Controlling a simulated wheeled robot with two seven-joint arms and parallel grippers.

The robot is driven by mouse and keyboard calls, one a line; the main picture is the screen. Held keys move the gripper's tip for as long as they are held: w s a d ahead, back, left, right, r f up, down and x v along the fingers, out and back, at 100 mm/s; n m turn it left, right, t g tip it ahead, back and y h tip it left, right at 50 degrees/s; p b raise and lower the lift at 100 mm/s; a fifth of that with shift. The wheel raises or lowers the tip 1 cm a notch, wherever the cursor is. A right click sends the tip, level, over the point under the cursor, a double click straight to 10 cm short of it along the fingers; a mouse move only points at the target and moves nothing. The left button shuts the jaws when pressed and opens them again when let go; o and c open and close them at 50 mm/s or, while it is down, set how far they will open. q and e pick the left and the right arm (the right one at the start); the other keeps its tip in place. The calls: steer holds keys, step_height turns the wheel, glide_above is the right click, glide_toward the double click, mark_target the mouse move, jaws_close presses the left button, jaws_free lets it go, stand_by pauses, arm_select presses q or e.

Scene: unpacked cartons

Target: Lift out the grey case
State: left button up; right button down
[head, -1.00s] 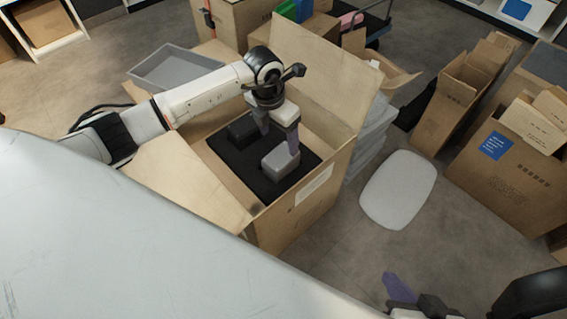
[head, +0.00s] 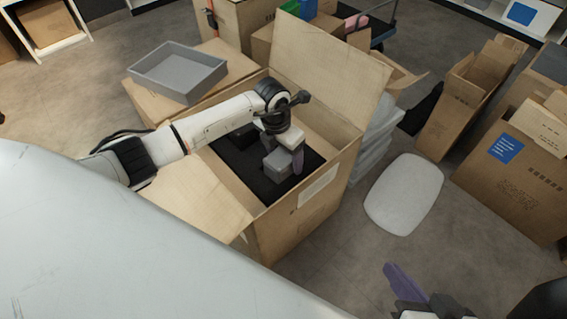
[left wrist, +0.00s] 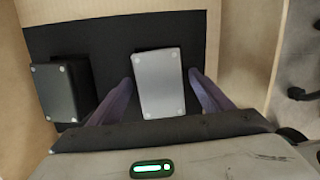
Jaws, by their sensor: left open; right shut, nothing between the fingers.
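The grey case (head: 279,164) sits in the black foam insert (head: 268,190) inside the open carton (head: 301,225). In the left wrist view the grey case (left wrist: 159,83) lies between the two purple fingers of my left gripper (left wrist: 160,92). The fingers are open, one on each side of it; I cannot tell whether they touch it. A black case (left wrist: 62,88) sits in the foam to its left. In the head view my left gripper (head: 283,155) covers part of the grey case. My right gripper (head: 402,290) is shut and empty at the bottom right, away from the carton.
The carton's raised flap (head: 330,75) stands behind my left gripper. A grey tray (head: 178,70) rests on a closed carton at the left. A white rounded pad (head: 404,193) lies on the floor to the right. Several cartons (head: 515,185) stand further right.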

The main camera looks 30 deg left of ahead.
arm_select(q)
steer(key=shift+f, duration=0.25)
stand_by(0.3)
steer(key=c, duration=1.2)
